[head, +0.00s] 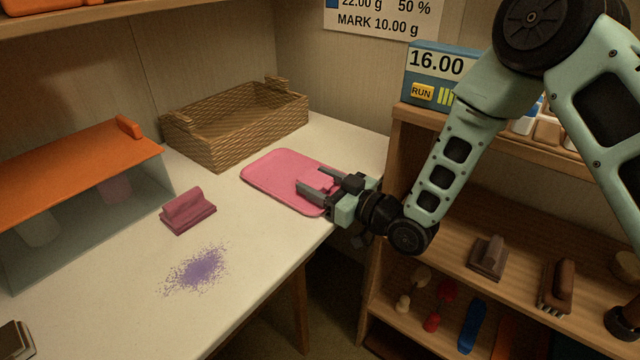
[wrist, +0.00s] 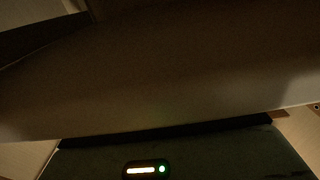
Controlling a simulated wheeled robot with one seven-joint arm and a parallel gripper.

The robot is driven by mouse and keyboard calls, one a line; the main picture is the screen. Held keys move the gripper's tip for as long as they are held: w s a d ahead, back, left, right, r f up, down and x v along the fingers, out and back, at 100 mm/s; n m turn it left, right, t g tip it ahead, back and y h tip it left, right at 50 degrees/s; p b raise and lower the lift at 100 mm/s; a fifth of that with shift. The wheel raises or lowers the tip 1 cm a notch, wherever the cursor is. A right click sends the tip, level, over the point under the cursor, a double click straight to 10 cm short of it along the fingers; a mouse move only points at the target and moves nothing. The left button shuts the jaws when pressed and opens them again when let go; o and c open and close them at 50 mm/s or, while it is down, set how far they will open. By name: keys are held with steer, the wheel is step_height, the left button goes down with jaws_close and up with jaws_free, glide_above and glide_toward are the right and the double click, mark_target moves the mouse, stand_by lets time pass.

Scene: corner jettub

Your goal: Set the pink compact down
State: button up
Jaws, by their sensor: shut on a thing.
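My gripper (head: 308,187) is at the right part of the pink tray (head: 270,172), near the table's right edge. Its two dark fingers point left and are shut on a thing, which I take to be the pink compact. Its outline is hard to tell from the pink tray behind it in the head view. In the wrist view a large dim surface (wrist: 160,85) fills most of the picture, very close to the camera. I cannot tell whether the held thing touches the tray.
A wicker basket (head: 235,127) stands behind the tray. A maroon block with a handle (head: 188,212) and spilled purple powder (head: 196,270) are on the white table (head: 255,230). An orange-topped clear case (head: 75,175) is left. A wooden shelf (head: 455,240) with brushes stands right.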

steer(key=shift+s+d+f, duration=0.1)
steer(key=shift+f, duration=0.45)
steer(key=o, duration=1.1)
steer(key=shift+f, duration=0.1)
steer(key=shift+s+f, duration=0.1)
steer(key=shift+r, duration=0.3)
steer(key=v, duration=0.4)
steer(key=r+v, duration=0.1)
steer(key=v, duration=0.2)
steer(key=p+v, duration=0.1)
steer(key=v, duration=0.3)
steer(key=shift+s+d+r, duration=0.1)
steer(key=shift+d+r, duration=0.1)
steer(key=shift+d, duration=0.1)
